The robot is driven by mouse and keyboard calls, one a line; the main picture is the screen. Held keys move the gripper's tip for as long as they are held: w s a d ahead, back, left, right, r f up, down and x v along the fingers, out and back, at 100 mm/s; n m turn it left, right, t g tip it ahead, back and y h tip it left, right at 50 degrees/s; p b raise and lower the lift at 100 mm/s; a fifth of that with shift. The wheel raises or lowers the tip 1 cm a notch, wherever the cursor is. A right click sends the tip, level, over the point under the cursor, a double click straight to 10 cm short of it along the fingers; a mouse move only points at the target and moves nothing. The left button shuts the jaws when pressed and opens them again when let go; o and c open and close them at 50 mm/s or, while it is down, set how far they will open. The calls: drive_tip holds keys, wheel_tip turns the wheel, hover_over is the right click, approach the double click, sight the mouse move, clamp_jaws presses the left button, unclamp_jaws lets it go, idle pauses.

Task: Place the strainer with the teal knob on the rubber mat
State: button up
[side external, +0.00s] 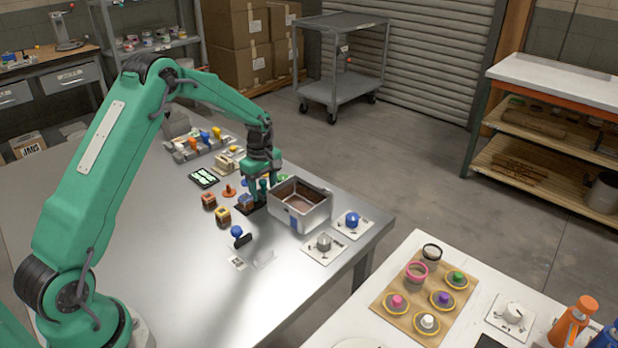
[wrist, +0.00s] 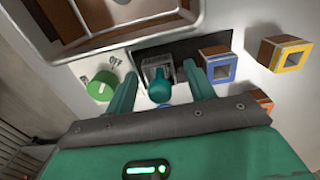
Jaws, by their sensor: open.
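The strainer's teal knob (wrist: 160,91) sits between the two fingers of my open gripper (wrist: 160,74) in the wrist view. Its greyish body (wrist: 153,70) is just beyond the knob and appears to rest on the black rubber mat (wrist: 187,53). Gaps show between the knob and both fingers. In the side view my gripper (side external: 262,187) points down over the steel table, beside the metal bin. The dark mat (side external: 243,209) shows partly below it; the strainer is mostly hidden there by the fingers.
A metal bin (side external: 312,214) stands close to my gripper. Brown blocks with a blue face (wrist: 217,66) and a yellow face (wrist: 290,58) are near the mat. A green knob (wrist: 101,86) is left of the fingers. A blue-knobbed piece (side external: 237,232) stands in front.

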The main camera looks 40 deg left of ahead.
sight(263, 181)
wheel_tip(263, 181, up, 12)
drive_tip(key=shift+r, duration=0.1)
idle(0.6)
idle(0.4)
drive_tip(key=s+d+r+m+t, duration=0.3)
drive_tip(key=s+d+r+m, duration=0.65)
drive_tip(key=s+r, duration=0.4)
drive_tip(key=s+d+m+t, duration=0.1)
drive_tip(key=s+d+m, duration=0.2)
drive_tip(key=s, duration=0.5)
drive_tip(key=s+d+f+m+t, duration=0.1)
drive_tip(key=s+d+m, duration=0.1)
drive_tip(key=s+m, duration=0.3)
drive_tip(key=s, duration=0.3)
drive_tip(key=shift+d+f+t, duration=0.25)
drive_tip(key=shift+d+t, duration=0.05)
drive_tip(key=shift+d, duration=0.1)
